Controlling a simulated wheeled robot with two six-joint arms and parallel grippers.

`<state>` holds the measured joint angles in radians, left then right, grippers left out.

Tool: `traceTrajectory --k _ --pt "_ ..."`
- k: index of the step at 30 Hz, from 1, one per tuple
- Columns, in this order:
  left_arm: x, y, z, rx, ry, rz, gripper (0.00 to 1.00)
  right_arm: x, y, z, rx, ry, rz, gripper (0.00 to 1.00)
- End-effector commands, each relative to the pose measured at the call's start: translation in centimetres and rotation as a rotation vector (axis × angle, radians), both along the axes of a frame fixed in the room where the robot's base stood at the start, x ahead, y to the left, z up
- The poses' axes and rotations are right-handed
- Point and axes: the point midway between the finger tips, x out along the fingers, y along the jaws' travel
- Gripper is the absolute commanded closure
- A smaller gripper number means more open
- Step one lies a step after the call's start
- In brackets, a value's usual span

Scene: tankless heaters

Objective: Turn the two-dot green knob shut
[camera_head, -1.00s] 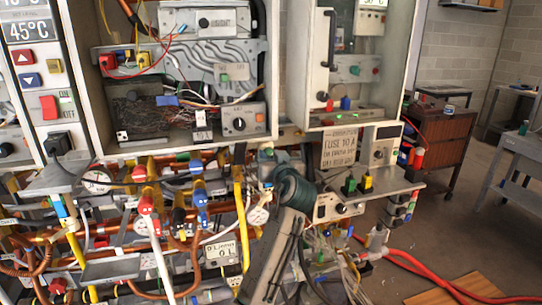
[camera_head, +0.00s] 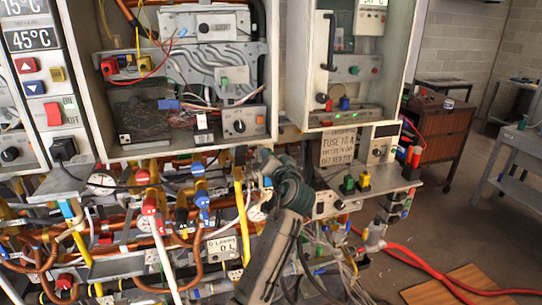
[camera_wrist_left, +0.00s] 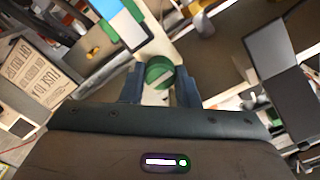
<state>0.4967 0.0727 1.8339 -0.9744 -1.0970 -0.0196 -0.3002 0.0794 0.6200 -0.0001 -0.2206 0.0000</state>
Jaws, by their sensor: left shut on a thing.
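A round green knob (camera_wrist_left: 159,72) shows in the left wrist view, with a pale bar across its face. It sits on a whitish mount, between the two dark fingers of my left gripper (camera_wrist_left: 159,84). The fingers are shut on the knob's sides. No dots can be made out on it. In the head view my left arm rises from the bottom centre, and its gripper (camera_head: 265,162) is at the pipework below the cabinets. There the gripper hides the knob. My right gripper is not in view.
Pipes, red valve handles (camera_head: 150,206) and cables crowd the left. Open floor lies at the right, crossed by a red hose (camera_head: 420,268).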

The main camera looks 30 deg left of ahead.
Motion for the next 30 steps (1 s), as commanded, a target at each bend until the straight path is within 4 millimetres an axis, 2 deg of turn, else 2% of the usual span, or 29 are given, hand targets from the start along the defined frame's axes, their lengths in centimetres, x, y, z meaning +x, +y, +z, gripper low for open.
traceTrajectory --k 14,15,18,26,30 --pt "0.01 -0.02 -0.06 0.009 0.012 -0.001 0.95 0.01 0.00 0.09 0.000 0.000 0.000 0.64" --pt "0.01 -0.02 -0.06 0.009 0.012 -0.001 0.66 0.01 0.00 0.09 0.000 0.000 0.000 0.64" --pt "0.01 -0.02 -0.04 0.009 0.012 -0.001 0.50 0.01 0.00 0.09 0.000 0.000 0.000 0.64" --pt "-0.03 -0.06 -0.04 0.009 0.011 -0.001 0.50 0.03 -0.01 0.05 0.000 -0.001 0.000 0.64" --pt "-0.60 -0.86 -0.25 0.006 0.009 -0.003 0.50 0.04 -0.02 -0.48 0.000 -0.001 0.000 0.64"
